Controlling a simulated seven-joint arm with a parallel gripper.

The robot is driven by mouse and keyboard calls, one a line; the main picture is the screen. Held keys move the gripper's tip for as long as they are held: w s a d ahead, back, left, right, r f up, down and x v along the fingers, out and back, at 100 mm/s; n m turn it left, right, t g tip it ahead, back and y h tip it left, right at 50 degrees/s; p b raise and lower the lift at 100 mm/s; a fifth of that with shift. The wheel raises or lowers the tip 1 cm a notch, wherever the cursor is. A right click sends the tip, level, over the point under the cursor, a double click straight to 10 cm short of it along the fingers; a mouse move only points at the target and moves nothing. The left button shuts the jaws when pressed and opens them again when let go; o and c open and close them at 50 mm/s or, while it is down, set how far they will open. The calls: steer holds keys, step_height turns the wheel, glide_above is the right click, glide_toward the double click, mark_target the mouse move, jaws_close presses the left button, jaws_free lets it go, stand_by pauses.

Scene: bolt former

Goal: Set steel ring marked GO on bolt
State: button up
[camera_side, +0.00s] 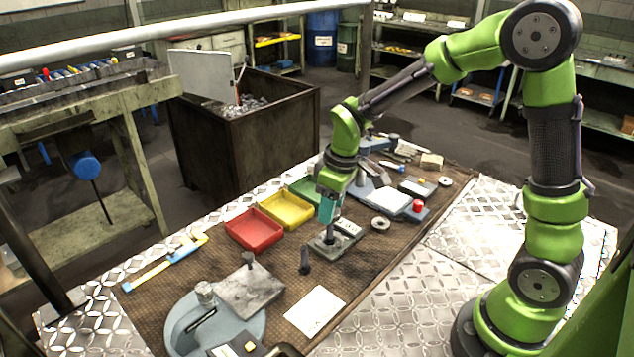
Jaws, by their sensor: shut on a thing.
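My gripper (329,238) points down at a small grey plate (318,246) near the middle of the brown mat. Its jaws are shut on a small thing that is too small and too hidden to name. A dark bolt-like piece (305,261) stands just in front and to the left of the plate, apart from the jaws. One steel ring (380,223) lies flat on the mat to the right of my gripper. Another ring (445,181) lies farther back on the right. No GO mark is readable on either ring.
Red (253,230) and yellow (286,209) trays lie left of my gripper, with a green tray (308,190) behind. A white card (314,311) and a round blue-grey fixture (245,332) lie in front. The mat right of the card is clear.

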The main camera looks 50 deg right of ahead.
steer(key=shift+f, duration=0.45)
stand_by(0.6)
steer(key=o, duration=1.2)
steer(key=shift+o, duration=0.2)
steer(key=shift+r, duration=3.05)
steer(key=shift+s+f+m, duration=0.25)
steer(key=shift+f+m, duration=0.05)
steer(key=shift+m, duration=0.2)
steer(key=s+a+r+m+t, duration=0.1)
steer(key=s+r+m+t, duration=0.1)
steer(key=s+r, duration=0.3)
steer(key=s+a+r+m+t+y, duration=0.1)
steer(key=s+r+m+t, duration=0.2)
steer(key=s, duration=0.6)
steer(key=shift+s+a+r+m, duration=0.2)
steer(key=shift+s+r+m, duration=0.2)
steer(key=shift+r+m, duration=0.45)
